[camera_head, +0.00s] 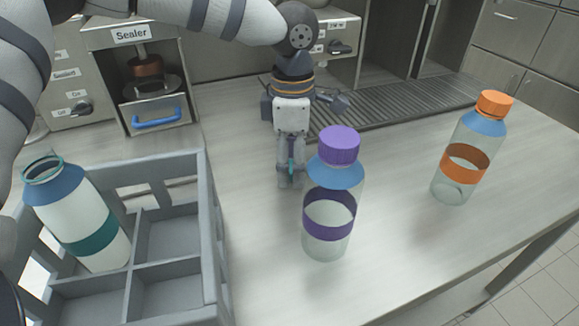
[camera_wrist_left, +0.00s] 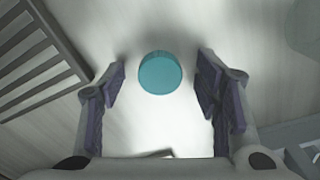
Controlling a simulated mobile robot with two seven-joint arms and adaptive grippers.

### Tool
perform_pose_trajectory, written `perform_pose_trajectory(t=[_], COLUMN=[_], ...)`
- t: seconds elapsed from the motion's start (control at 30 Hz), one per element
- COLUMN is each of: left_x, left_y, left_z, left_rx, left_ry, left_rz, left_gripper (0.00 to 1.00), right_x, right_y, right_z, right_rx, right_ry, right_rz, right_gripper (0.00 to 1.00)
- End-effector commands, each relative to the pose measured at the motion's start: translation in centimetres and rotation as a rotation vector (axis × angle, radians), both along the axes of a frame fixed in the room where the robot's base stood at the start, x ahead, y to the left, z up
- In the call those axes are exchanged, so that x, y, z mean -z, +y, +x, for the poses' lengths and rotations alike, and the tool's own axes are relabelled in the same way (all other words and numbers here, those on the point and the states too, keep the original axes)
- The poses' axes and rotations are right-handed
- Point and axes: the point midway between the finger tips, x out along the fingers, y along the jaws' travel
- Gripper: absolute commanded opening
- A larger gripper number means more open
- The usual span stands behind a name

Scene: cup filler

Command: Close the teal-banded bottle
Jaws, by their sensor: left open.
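The teal-banded bottle (camera_head: 85,220) stands in a compartment at the left of the grey crate (camera_head: 211,240). It has a blue shoulder, whitish contents, and an uncapped mouth with a teal rim. A round teal cap (camera_wrist_left: 160,75) lies on the counter in the left wrist view, between and just beyond my open left fingers (camera_wrist_left: 163,95). In the head view my left gripper (camera_head: 290,180) points down at the counter, right of the crate and behind the purple-banded bottle. A sliver of teal shows between its fingers there. My right gripper is not in view.
A purple-capped bottle (camera_head: 330,220) stands close in front of my left gripper. An orange-capped bottle (camera_head: 465,160) stands farther right. The sealer (camera_head: 147,85) with its blue-handled drawer is at the back left. A slotted drain grate (camera_head: 400,125) runs along the back. Other crate compartments are empty.

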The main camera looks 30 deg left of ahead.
Motion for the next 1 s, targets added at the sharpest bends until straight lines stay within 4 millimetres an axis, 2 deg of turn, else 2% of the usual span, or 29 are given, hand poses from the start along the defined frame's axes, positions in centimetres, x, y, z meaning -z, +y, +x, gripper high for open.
perform_pose_trajectory(t=[0.33,0.53,0.87,1.0], left_x=[0.2,0.1,0.1,-1.6], left_y=[0.0,0.0,0.0,-0.1], left_z=[0.0,0.0,0.0,0.1], left_rx=[0.000,0.000,0.000,0.000], left_ry=[-0.001,-0.001,-0.001,-0.005], left_rz=[0.000,0.000,0.000,-0.001], left_gripper=[0.57,0.26,0.25,0.25], right_x=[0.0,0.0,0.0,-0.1], right_y=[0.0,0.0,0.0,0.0], right_z=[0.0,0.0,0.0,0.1], right_rx=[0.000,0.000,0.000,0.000], right_ry=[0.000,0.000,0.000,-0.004], right_rz=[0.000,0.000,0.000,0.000], right_gripper=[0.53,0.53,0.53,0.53])
